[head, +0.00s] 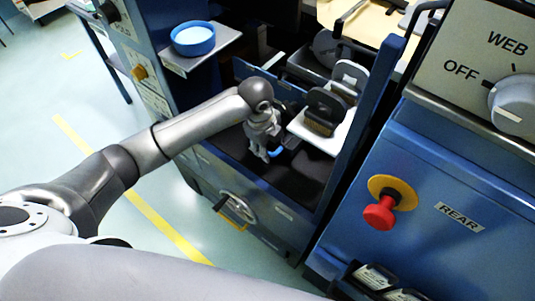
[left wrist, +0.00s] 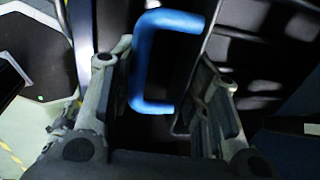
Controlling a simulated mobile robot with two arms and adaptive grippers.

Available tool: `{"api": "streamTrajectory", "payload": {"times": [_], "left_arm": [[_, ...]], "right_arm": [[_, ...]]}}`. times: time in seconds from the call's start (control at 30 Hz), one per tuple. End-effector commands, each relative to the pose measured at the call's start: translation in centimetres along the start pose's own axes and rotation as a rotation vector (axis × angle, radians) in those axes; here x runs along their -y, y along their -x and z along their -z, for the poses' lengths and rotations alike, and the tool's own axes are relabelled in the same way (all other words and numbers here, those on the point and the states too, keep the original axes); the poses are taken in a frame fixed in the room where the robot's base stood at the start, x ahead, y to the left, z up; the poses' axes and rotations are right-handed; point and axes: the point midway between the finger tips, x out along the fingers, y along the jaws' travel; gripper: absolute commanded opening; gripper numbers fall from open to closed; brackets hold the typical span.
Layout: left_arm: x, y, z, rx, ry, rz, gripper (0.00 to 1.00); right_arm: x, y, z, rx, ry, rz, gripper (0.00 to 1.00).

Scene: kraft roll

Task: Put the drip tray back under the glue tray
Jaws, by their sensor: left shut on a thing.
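My left gripper (head: 267,152) reaches down into the open bay of the blue machine. It is shut on a blue U-shaped handle, which I take to be the drip tray's; a bit of the handle (head: 277,152) shows beside the fingers. In the left wrist view the handle (left wrist: 140,62) lies between the two fingers (left wrist: 166,95). The tray's body is dark and hard to tell from the bay. A pale tray (head: 330,137) with black brush-like parts, perhaps the glue tray, sits just right of the gripper. My right gripper is out of view.
A blue bowl with white contents (head: 194,38) stands on a side shelf at the upper left. A blue post (head: 372,95) borders the bay on the right. A panel with a red button (head: 379,212) is right of it. A handwheel (head: 236,208) is on the front below.

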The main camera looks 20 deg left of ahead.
Motion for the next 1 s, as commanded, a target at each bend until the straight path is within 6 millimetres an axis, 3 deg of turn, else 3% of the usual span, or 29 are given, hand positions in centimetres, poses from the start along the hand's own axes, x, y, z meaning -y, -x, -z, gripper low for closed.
{"api": "streamTrajectory", "payload": {"times": [0.3,0.7,0.73,0.87,1.0], "left_arm": [[-0.7,-3.4,0.0,-0.001,-0.001,0.0,0.03],[-0.7,-3.7,0.0,0.0,0.0,0.0,0.03],[-0.8,-3.6,0.0,0.0,0.0,-0.002,0.45],[-0.8,-3.6,0.0,0.0,0.0,-0.002,0.62],[-0.8,-3.6,0.0,0.0,0.0,-0.001,0.64]], "right_arm": [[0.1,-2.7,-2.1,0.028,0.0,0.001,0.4],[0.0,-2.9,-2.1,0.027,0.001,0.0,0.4],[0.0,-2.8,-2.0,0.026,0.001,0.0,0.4],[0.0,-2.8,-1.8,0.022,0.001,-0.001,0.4],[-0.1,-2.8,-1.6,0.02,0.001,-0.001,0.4]]}}
